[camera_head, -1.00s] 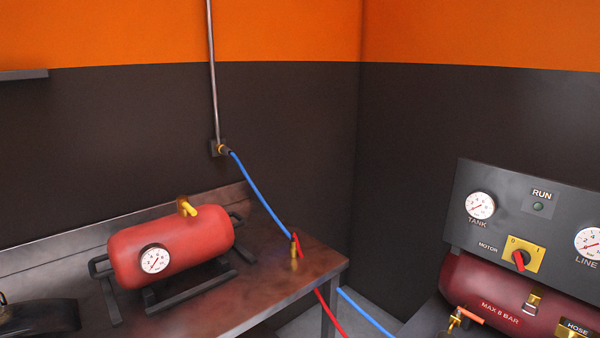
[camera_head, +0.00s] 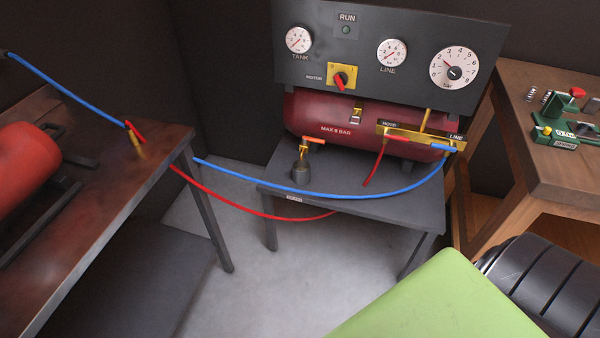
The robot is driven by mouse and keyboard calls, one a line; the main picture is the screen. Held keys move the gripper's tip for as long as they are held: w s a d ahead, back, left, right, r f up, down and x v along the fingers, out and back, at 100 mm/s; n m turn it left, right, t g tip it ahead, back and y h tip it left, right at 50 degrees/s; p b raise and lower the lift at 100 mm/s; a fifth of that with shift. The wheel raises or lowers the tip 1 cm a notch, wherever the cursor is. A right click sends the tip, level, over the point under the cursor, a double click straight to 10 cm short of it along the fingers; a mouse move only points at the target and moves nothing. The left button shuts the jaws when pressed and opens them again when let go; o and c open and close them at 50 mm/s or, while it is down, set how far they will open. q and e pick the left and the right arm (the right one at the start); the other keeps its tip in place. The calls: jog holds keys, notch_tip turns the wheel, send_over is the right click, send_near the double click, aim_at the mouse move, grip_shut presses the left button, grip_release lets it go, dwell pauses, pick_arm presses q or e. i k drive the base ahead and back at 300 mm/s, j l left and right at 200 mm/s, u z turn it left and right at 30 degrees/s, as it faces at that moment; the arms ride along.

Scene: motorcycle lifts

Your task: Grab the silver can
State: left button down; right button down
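A small dark grey can-like container (camera_head: 301,172) stands on the grey stand (camera_head: 350,208) below the brass drain valve (camera_head: 303,150) of the dark red compressor tank (camera_head: 310,113). Whether it is the silver can I cannot tell; no brighter silver can shows in this view. Neither of my grippers is in view.
A blue hose (camera_head: 330,195) and a red hose (camera_head: 230,206) hang across the gap between the left workbench (camera_head: 110,190) and the stand. A green surface (camera_head: 445,300) and a black ridged object (camera_head: 540,280) fill the lower right. A wooden table (camera_head: 540,110) stands right. Grey floor (camera_head: 330,255) shows centrally.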

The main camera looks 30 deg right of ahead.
aim_at(301, 172)
jog(key=i+l+z, duration=0.1)
jog(key=l+z, duration=0.25)
jog(key=i+l+z, duration=0.15)
jog(key=l+z, duration=0.25)
jog(key=i+l+z, duration=0.15)
jog(key=z, duration=0.2)
jog(key=i+l+z, duration=0.2)
jog(key=l+z, duration=0.15)
